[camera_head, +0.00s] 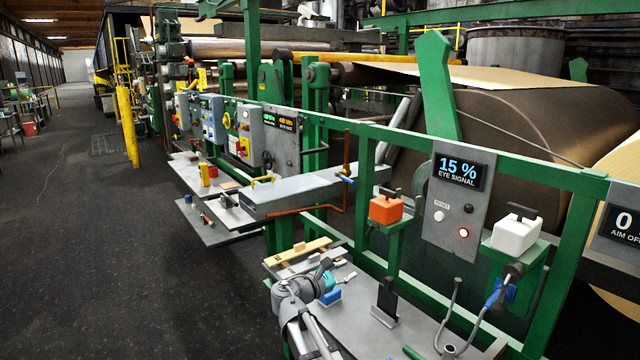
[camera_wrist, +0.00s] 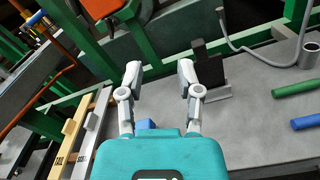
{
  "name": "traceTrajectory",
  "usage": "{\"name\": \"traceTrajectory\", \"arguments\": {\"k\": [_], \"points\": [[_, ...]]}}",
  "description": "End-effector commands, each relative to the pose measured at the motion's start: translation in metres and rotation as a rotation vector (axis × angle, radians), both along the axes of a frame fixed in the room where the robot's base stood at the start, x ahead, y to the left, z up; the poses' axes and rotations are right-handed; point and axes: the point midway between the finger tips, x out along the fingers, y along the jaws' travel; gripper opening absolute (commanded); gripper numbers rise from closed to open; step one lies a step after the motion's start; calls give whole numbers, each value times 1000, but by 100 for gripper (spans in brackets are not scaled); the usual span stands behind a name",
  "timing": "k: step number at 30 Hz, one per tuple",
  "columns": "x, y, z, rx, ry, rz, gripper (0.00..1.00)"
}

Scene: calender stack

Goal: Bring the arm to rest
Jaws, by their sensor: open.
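My gripper (camera_head: 326,279) is low over the grey shelf (camera_head: 375,335), at the lower middle of the head view. In the wrist view my gripper (camera_wrist: 159,76) has its two pale fingers apart, with nothing between the tips. The fingers point toward the green rail at the back of the shelf. A blue block (camera_head: 329,297) lies below my gripper; in the wrist view it is mostly hidden behind the teal gripper body. My arm (camera_head: 298,312) is bent over the left part of the shelf.
A black upright bracket (camera_head: 385,300) stands close right of the gripper. Wooden and white bars (camera_wrist: 73,132) lie to its left. Green (camera_wrist: 296,88) and blue (camera_wrist: 311,122) rods lie right. An orange box (camera_head: 385,209) and a white box (camera_head: 514,234) sit on green brackets above. The left aisle is clear.

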Motion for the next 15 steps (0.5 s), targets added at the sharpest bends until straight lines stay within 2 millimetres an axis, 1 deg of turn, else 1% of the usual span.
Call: {"name": "traceTrajectory", "arguments": {"k": [8,15], "points": [[-8,-23,-9,105,-17,-39,46],[-20,-46,-22,248,-45,-95,46]]}}
